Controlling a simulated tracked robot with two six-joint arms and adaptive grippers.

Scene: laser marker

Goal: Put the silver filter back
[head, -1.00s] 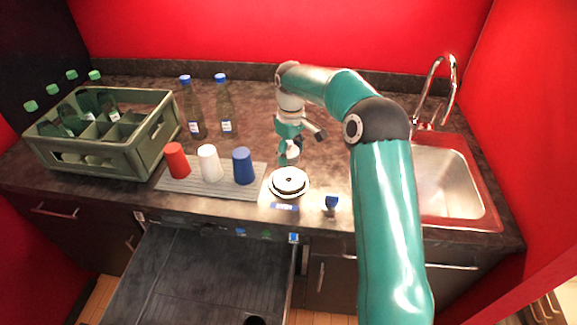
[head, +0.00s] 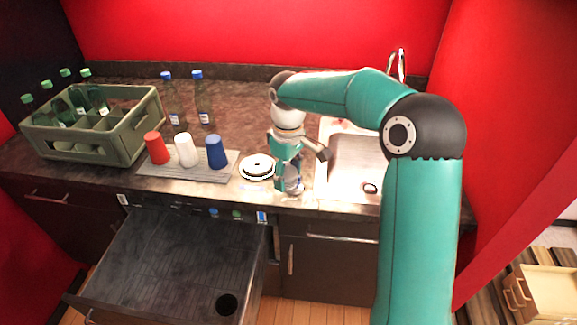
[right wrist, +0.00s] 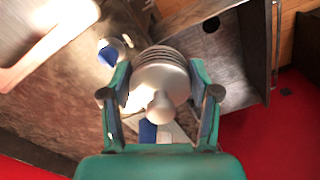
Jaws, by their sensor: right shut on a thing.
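The silver filter (right wrist: 162,82) is a round metal piece with ridges at one end and a knob at the other. My right gripper (right wrist: 160,98) is shut on it in the right wrist view, one finger on each side. In the head view my right gripper (head: 291,184) points down at the counter's front edge, with the filter (head: 294,185) partly hidden by it. An open dark drawer (head: 170,260) has a round dark hole (head: 227,304) near its front right corner; the hole also shows in the right wrist view (right wrist: 211,24). My left gripper is out of view.
Red (head: 157,148), white (head: 186,150) and blue (head: 216,152) cups stand on a grey mat (head: 165,183). A green bottle crate (head: 118,147) is at left, a sink (head: 355,165) at right.

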